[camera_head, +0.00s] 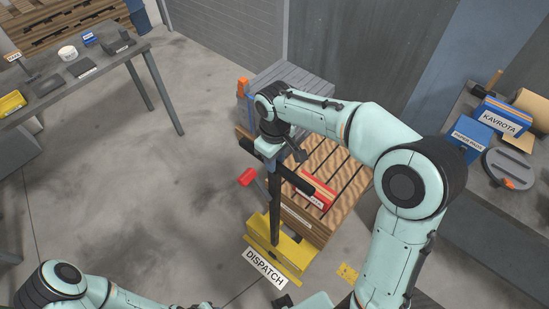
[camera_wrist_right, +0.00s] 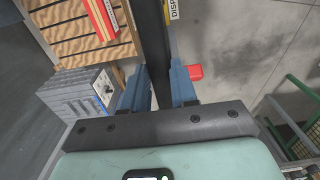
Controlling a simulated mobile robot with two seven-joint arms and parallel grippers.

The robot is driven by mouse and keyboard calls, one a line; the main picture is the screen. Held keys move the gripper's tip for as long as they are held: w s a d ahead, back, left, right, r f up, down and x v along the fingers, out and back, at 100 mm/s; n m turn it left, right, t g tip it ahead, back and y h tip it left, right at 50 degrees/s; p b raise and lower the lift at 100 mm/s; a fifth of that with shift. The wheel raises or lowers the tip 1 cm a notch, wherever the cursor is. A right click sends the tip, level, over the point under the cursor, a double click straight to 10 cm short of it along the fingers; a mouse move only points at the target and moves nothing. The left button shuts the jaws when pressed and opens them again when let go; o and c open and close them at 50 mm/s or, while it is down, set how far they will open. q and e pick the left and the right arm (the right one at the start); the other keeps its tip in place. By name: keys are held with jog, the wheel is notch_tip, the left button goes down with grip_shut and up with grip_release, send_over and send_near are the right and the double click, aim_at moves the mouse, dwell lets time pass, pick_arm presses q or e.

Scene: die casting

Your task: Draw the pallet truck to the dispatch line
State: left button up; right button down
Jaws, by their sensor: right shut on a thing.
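The pallet truck has a yellow body (camera_head: 290,250) and a dark upright drawbar (camera_head: 275,215) with a black crossbar on top. It stands at the near end of a loaded wooden pallet (camera_head: 300,222). My right gripper (camera_head: 272,158) is shut on the drawbar near its top. In the right wrist view the dark bar (camera_wrist_right: 153,35) runs between the two blue-grey fingers (camera_wrist_right: 158,85). The yellow dispatch line, with a white DISPATCH sign (camera_head: 265,269), lies on the floor close in front of the truck body. My left gripper is out of view; only its arm shows at lower left.
A red box (camera_head: 315,192) lies on the pallet's slats. A grey ribbed box (camera_head: 300,80) is at the far end. A red part (camera_head: 246,177) sticks out left of the drawbar. A grey table (camera_head: 95,70) and a right-hand bench (camera_head: 500,215) flank the open floor (camera_head: 140,190).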

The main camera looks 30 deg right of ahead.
jog(key=c, duration=0.9)
grip_release()
jog(key=shift+a, duration=0.1)
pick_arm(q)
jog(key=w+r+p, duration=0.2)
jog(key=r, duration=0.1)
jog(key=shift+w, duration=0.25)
pick_arm(e)
notch_tip(320, 180, up, 14)
jog(key=shift+f, duration=0.25)
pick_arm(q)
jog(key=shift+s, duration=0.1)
pick_arm(e)
jog(key=shift+f, duration=0.1)
